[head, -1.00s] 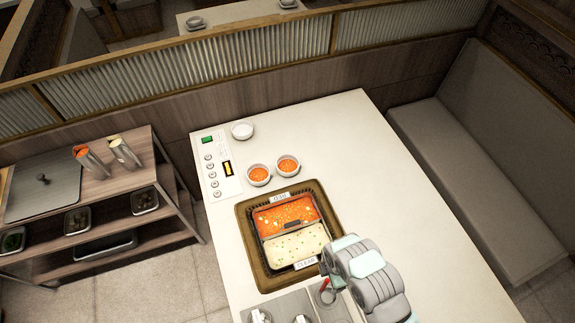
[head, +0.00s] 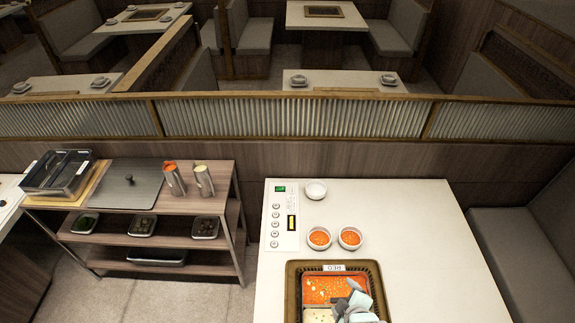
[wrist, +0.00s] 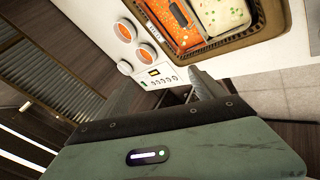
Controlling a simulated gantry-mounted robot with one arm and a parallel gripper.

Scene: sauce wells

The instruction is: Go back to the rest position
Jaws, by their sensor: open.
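My gripper (head: 356,302) is low in the head view, in front of the right part of the two-part pot (head: 292,277). In the wrist view my gripper (wrist: 163,95) shows two grey fingers spread apart with nothing between them. The pot also shows at the top of the wrist view, with a red-orange broth (wrist: 175,22) and a pale broth (wrist: 222,14). In the head view my gripper hides part of both broths.
Two bowls of orange sauce (head: 319,238) (head: 350,238) and a white bowl (head: 316,189) stand behind the pot. A control panel (head: 284,217) is at the table's left. A shelf cart (head: 150,200) holds two metal jugs (head: 174,180) (head: 204,181). The table's right side is clear.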

